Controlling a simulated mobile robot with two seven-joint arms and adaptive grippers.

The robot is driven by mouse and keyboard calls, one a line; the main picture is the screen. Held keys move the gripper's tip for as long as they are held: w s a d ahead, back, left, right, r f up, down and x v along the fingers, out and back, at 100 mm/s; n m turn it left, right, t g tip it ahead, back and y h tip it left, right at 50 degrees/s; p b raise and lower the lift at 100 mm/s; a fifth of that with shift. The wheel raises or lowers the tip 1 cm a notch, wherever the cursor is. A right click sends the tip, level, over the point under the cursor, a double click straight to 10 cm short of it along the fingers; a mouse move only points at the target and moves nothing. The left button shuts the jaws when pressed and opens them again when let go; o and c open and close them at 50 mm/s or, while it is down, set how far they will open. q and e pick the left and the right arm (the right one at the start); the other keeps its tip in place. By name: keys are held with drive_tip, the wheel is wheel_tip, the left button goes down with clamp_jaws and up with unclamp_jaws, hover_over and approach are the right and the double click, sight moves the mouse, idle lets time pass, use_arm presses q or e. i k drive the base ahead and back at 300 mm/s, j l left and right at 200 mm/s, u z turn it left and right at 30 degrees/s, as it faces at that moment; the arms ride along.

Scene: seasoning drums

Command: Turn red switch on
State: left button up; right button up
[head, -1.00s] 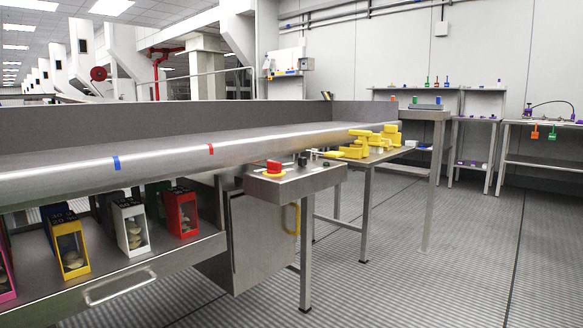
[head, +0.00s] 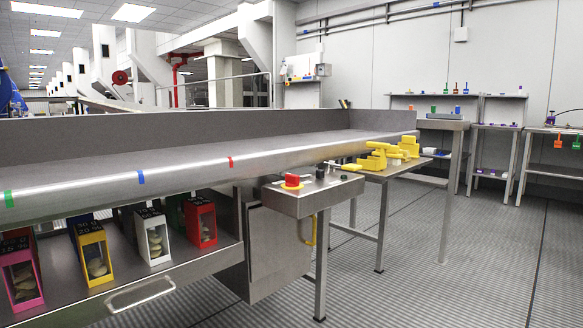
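The red switch (head: 292,180) is a red knob on a yellow base. It sits on top of a small steel control box (head: 317,197) at the right end of the long steel trough. A small black knob or button (head: 320,173) stands behind it on the same box. I cannot tell the switch's setting from this distance. Neither of my grippers shows in the head view, and nothing touches the switch.
The long steel trough (head: 190,165) crosses the left and middle. Below it, a shelf drawer (head: 195,275) holds several coloured boxes. Yellow tools (head: 385,155) lie on a steel table behind the control box. The floor (head: 440,285) at the right is clear.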

sight(292, 180)
drive_tip(key=i+l+u, duration=0.2)
drive_tip(key=i+l, duration=0.55)
drive_tip(key=i+l+u, duration=0.15)
drive_tip(key=i+l, duration=0.55)
drive_tip(key=l, duration=0.2)
